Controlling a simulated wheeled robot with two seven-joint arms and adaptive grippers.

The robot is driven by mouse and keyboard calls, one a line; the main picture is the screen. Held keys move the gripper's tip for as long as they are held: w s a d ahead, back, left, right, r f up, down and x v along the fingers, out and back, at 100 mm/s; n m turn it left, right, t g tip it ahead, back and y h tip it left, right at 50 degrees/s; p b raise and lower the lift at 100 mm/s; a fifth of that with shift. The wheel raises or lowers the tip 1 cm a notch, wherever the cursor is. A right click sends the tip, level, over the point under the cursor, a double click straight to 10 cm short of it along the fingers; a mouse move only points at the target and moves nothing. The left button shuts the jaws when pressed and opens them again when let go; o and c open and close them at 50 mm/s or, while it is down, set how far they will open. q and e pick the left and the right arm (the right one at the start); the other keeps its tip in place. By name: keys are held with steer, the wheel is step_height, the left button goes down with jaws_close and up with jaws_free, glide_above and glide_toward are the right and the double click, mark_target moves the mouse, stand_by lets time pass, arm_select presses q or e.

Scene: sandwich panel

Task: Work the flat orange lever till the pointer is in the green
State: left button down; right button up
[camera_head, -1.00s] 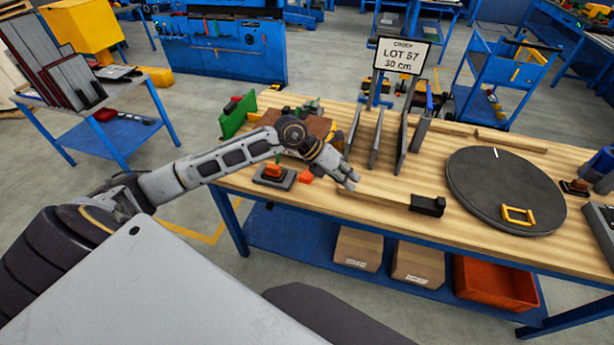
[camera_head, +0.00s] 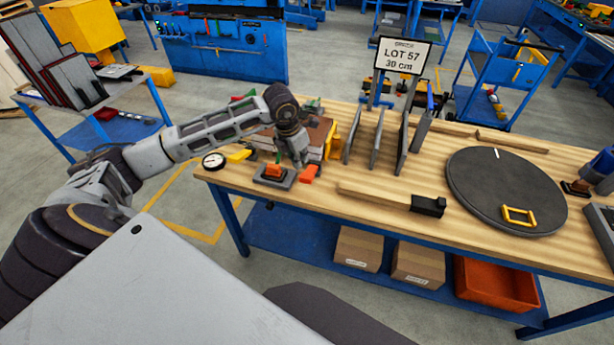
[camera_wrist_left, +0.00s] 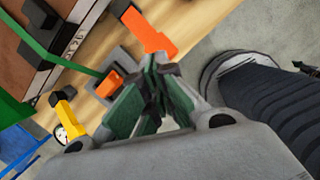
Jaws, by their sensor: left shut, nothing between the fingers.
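The flat orange lever (camera_head: 310,173) sticks out at the near edge of the bench, beside a grey base with an orange block (camera_head: 273,170). In the left wrist view the lever (camera_wrist_left: 150,30) lies just beyond my fingertips. My left gripper (camera_head: 301,163) is shut and empty, pointing down right above and behind the lever; I cannot tell whether it touches. A round white gauge (camera_head: 213,160) sits at the bench's left corner and also shows in the left wrist view (camera_wrist_left: 62,135). Its pointer and any green zone are too small to read. My right gripper is out of view.
A yellow handle (camera_head: 239,156) lies beside the gauge. A brown block with a green part stands behind my gripper. Upright grey panels (camera_head: 376,140), a dark round disc (camera_head: 500,190) and a wooden strip with a black end (camera_head: 428,206) occupy the bench to the right.

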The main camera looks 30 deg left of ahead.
mark_target(306, 177)
arm_select(q)
steer(key=shift+f, duration=0.15)
steer(key=shift+b+x, duration=1.5)
steer(key=shift+x, duration=1.85)
